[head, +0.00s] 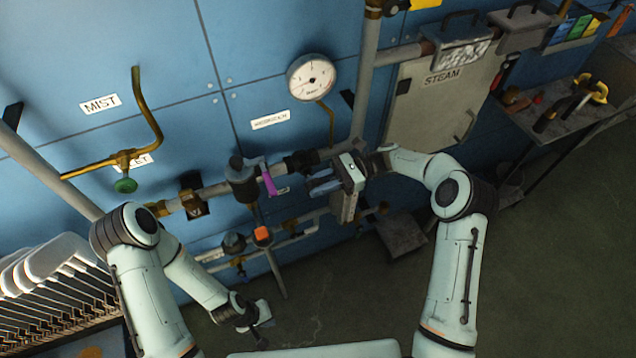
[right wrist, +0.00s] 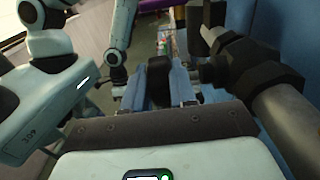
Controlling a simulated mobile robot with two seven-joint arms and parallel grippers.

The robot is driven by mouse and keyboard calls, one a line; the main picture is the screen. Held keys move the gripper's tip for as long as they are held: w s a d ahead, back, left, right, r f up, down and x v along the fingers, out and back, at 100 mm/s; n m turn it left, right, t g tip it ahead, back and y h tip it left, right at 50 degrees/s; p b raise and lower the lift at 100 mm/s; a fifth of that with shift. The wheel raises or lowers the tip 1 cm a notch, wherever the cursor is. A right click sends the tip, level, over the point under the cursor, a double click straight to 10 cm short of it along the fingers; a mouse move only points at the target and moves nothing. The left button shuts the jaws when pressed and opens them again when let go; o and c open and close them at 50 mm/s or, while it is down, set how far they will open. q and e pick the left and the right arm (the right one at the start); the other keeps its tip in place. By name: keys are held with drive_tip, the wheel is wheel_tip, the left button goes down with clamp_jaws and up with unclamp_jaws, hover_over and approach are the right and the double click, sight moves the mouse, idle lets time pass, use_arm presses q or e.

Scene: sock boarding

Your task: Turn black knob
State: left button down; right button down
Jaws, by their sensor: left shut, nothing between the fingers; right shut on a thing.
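The black knob (right wrist: 158,75) shows in the right wrist view between the two blue fingers of my right gripper (right wrist: 160,92), which is shut on it. In the head view my right gripper (head: 318,183) reaches left, just below the pipe run, and the knob is hard to make out there. My left gripper (head: 262,328) hangs low near the bottom middle of the head view, shut and empty, well away from the knob.
A grey pipe (right wrist: 285,125) with a black fitting (right wrist: 240,72) runs close beside my right gripper. A valve with a purple lever (head: 268,180) is to its left. A pressure gauge (head: 312,77) and a STEAM cabinet (head: 440,105) are above. White boards (head: 50,265) stand at the lower left.

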drive_tip(key=shift+f+g+y, duration=0.2)
drive_tip(key=shift+g+y, duration=0.3)
drive_tip(key=shift+y, duration=0.9)
drive_tip(key=c, duration=1)
unclamp_jaws()
drive_tip(key=v, duration=1.3)
drive_tip(key=shift+d+f, duration=0.2)
drive_tip(key=shift+f, duration=0.05)
drive_tip(key=shift+w, duration=0.1)
